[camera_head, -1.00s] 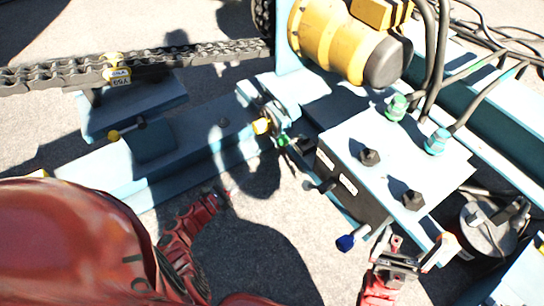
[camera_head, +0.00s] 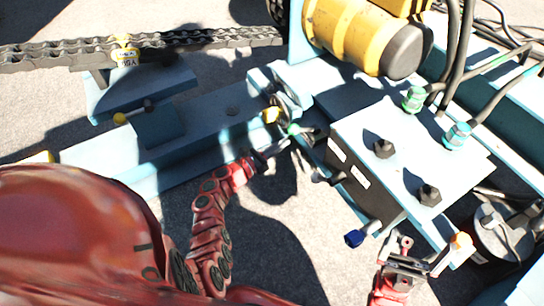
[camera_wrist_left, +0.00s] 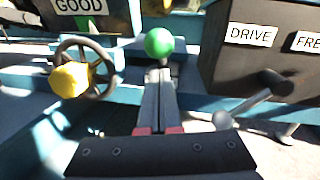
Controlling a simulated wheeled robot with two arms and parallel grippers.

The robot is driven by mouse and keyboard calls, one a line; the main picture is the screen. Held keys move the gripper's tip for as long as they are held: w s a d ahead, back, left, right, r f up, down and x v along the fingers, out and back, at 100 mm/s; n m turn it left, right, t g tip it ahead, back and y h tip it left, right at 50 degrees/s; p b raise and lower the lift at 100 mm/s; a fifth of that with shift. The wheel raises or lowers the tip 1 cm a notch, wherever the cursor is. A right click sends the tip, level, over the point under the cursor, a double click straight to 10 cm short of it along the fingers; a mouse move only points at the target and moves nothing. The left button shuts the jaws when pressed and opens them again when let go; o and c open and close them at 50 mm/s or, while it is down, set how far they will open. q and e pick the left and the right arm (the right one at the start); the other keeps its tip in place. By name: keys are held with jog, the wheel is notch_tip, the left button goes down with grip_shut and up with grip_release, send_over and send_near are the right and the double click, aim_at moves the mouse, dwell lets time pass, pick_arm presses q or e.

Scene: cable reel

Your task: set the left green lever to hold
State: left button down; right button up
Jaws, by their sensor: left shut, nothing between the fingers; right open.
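The green lever's round knob (camera_wrist_left: 159,42) stands in the middle of the left wrist view, on a short stem partly hidden by my fingers. In the head view the green knob (camera_head: 293,129) is small, at the left side of the control box. My left gripper (camera_head: 284,147) is shut and empty, pointing at the lever from below left. In the wrist view its fingertips (camera_wrist_left: 160,74) reach just below the knob; I cannot tell whether they touch.
The control box (camera_head: 400,150) has black knobs on top and DRIVE (camera_wrist_left: 249,35) and partly cut-off FRE labels. A black lever (camera_wrist_left: 250,103) juts out right of my fingers. A handwheel with a yellow knob (camera_wrist_left: 71,79) is close on the left. A blue-knobbed lever (camera_head: 354,238) stands below the box.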

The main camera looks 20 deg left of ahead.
pick_arm(q)
jog(key=shift+w+d+r, duration=0.15)
jog(key=shift+w+r, duration=0.2)
jog(key=shift+r, duration=0.05)
jog(key=shift+r, duration=0.1)
